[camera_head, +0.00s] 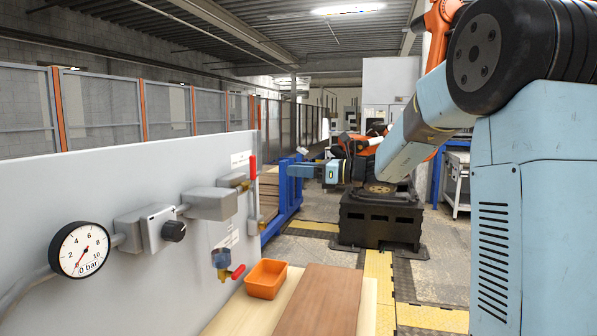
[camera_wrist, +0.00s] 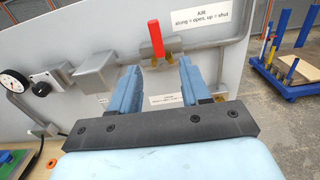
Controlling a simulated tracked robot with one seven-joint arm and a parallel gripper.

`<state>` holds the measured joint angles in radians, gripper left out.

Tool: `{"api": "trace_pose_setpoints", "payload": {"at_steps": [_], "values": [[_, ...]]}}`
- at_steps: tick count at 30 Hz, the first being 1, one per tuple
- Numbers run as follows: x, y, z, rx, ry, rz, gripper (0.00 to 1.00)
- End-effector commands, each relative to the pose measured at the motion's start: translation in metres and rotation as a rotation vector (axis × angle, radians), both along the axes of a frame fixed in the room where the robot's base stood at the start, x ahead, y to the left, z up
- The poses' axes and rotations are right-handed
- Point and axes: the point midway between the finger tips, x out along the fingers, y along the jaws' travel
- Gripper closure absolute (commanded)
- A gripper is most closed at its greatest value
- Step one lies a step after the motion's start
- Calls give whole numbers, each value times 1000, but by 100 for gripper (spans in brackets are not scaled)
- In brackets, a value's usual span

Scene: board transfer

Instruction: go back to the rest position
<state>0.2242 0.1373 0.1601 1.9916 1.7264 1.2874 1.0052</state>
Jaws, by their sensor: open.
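My gripper (camera_wrist: 158,72) is open, with its two blue fingers apart and nothing held between them. In the head view my gripper (camera_head: 297,170) points left toward the grey panel (camera_head: 120,190), at the end of my outstretched arm. Beyond the fingers in the wrist view, a red valve lever (camera_wrist: 155,38) stands upright on a brass valve under a label marked AIR. The lever also shows in the head view (camera_head: 253,168). I cannot tell the exact gap between fingers and valve.
The panel carries a gauge (camera_head: 79,249), a knob box (camera_head: 152,228) and a lower red-handled valve (camera_head: 221,262). An orange bin (camera_head: 266,279) stands beside a brown board (camera_head: 322,301). A blue rack (camera_head: 287,196) and a black-based orange robot (camera_head: 381,215) stand beyond.

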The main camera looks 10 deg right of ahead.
Motion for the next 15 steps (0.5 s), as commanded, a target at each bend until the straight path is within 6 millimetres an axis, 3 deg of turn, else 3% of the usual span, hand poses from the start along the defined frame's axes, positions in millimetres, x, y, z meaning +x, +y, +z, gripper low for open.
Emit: {"api": "trace_pose_setpoints", "payload": {"at_steps": [5, 8, 15], "values": [[-14, 5, -2, -60, -33, 20, 53], [-41, 12, -6, -180, -99, 59, 53], [-128, 13, -34, -587, -342, 214, 53]]}}
